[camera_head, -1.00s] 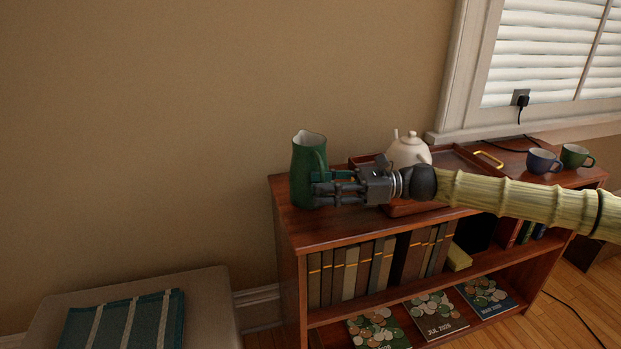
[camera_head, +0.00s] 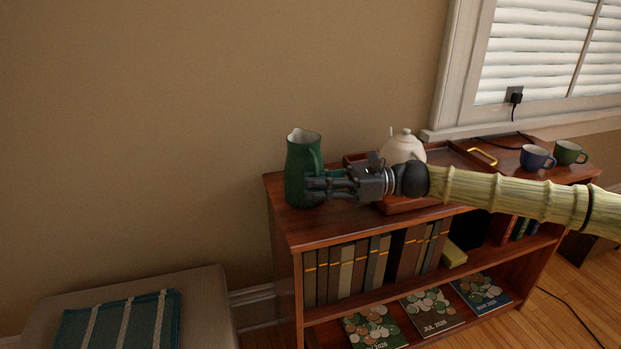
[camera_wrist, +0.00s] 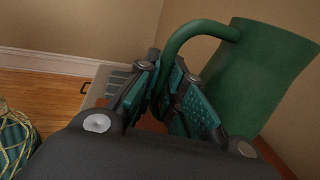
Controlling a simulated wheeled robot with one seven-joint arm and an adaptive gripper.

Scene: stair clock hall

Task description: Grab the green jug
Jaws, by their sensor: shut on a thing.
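The green jug (camera_head: 299,168) stands upright at the left end of the shelf top. Its handle faces right, toward my gripper (camera_head: 318,187). In the wrist view the green jug (camera_wrist: 262,75) fills the upper right, and its handle curves down between the fingers of my gripper (camera_wrist: 168,88). My gripper is shut on the handle, low on its curve. The fingers hide the lower end of the handle. I cannot tell whether the jug's base is lifted off the wood.
Behind my wrist stand a white teapot (camera_head: 403,148) and a wooden tray (camera_head: 463,157). A blue mug (camera_head: 536,158) and a green mug (camera_head: 569,153) are farther right on the bookcase (camera_head: 330,235). A bench (camera_head: 208,297) with a striped cloth (camera_head: 118,322) is at lower left.

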